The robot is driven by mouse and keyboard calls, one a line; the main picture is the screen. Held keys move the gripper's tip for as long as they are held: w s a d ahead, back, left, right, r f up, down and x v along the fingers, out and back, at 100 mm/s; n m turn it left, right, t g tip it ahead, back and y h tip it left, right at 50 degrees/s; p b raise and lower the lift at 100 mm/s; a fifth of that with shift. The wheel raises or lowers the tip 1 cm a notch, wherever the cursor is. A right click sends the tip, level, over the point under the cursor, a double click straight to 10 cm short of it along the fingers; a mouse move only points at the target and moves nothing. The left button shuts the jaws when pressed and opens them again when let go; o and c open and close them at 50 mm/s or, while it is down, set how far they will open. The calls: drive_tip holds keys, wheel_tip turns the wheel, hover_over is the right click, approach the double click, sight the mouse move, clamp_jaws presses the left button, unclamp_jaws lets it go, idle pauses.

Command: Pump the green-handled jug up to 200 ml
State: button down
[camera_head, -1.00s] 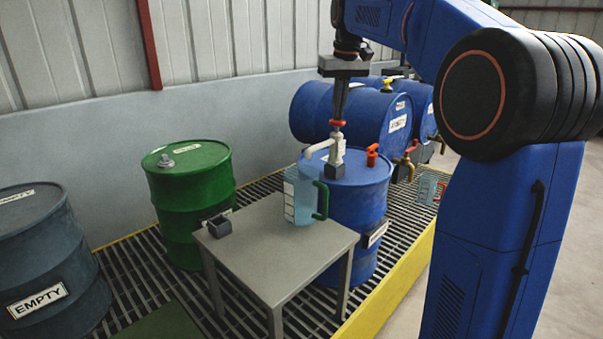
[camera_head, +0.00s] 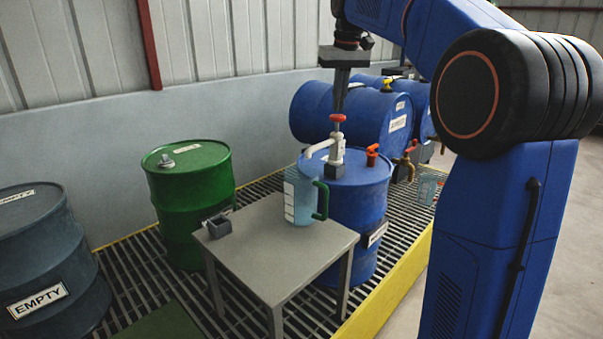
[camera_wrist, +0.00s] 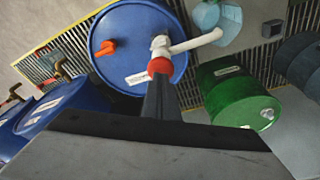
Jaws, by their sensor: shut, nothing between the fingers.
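The green-handled jug (camera_head: 299,200) stands upright on a grey table, under the outlet of the white spout (camera_head: 316,148). It looks pale blue, with white marks on its side; I cannot read the liquid level. The white hand pump (camera_head: 337,153) stands on the blue drum (camera_head: 357,199), with a red knob (camera_head: 338,118) on top. My gripper (camera_head: 339,111) is shut and empty, pointing down at the knob; whether it touches is unclear. In the wrist view my fingertips (camera_wrist: 158,79) overlap the red knob (camera_wrist: 160,65), and the jug (camera_wrist: 207,14) is partly cut off.
The table (camera_head: 278,262) also holds a small dark box (camera_head: 219,227). A red-orange cap (camera_head: 372,150) sits beside the pump. A green drum (camera_head: 189,210) stands left, and blue drums (camera_head: 340,112) lie behind. Another jug (camera_head: 427,188) is at the right. Yellow edging (camera_head: 391,288) borders the grating.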

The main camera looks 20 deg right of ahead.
sight(338, 115)
drive_tip(key=shift+f, duration=1.95)
drive_tip(key=shift+r, duration=1.95)
drive_tip(key=shift+f, duration=0.25)
drive_tip(key=shift+f, duration=1.7)
drive_tip(key=shift+r, duration=1.95)
drive_tip(key=shift+f, duration=0.1)
